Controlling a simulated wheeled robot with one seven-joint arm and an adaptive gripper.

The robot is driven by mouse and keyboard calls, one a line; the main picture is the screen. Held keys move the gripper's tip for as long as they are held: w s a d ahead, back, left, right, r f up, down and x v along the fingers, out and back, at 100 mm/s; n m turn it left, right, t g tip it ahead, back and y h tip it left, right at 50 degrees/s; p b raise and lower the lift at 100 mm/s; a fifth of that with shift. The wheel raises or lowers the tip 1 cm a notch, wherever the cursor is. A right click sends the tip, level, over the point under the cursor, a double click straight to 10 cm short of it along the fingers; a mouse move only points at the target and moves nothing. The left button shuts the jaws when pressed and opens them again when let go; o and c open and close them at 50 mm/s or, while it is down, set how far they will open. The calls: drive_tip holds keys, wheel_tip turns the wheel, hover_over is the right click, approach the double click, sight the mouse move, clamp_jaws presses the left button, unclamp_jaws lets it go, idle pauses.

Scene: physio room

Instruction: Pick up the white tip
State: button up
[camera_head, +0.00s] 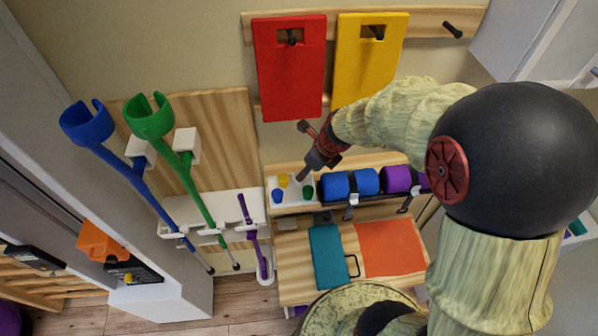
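A small white tray (289,203) on the wooden shelf holds a yellow tip (283,181), a blue tip (278,196) and a green tip (307,192). I cannot make out a white tip clearly; it may blend with the white tray or be hidden by my gripper. My gripper (301,176) points down and left, with its end over the back right part of the tray in this view. The fingers are small and dark, so I cannot tell whether they are open, shut or touching anything.
A blue crutch (146,186), a green crutch (191,183) and a purple cane (249,226) stand at left. Red (290,75) and yellow (366,62) boards hang behind. Teal (327,256) and orange (390,248) items lie below.

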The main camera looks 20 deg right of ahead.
drive_tip(key=shift+m, duration=0.8)
drive_tip(key=shift+w+x, duration=0.15)
drive_tip(key=shift+x, duration=1.75)
drive_tip(key=shift+w+x, duration=0.1)
drive_tip(key=shift+x, duration=1.8)
drive_tip(key=shift+d, duration=0.1)
drive_tip(key=c, duration=0.7)
drive_tip(key=shift+r, duration=0.1)
drive_tip(key=shift+c, duration=0.2)
